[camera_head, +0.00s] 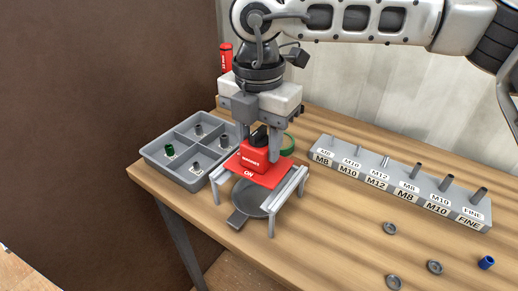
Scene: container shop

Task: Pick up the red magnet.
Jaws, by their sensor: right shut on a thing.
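The red magnet (252,158) is a small red block with a dark knob on top. It stands on the red plate (258,176) marked "ON", which rests on a small metal stand (274,208). My right gripper (259,148) comes down from above and is shut on the red magnet, its fingers at either side. I cannot tell whether the magnet is touching the plate or slightly above it. A dark round dish (247,200) lies under the stand. My left gripper is not in view.
A grey divided tray (166,166) with small parts stands left of the stand. A grey labelled rack (400,187) with upright bolts is at the right. Metal rings (435,267) and a blue part (486,262) lie front right. A red cylinder (225,62) is behind my gripper.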

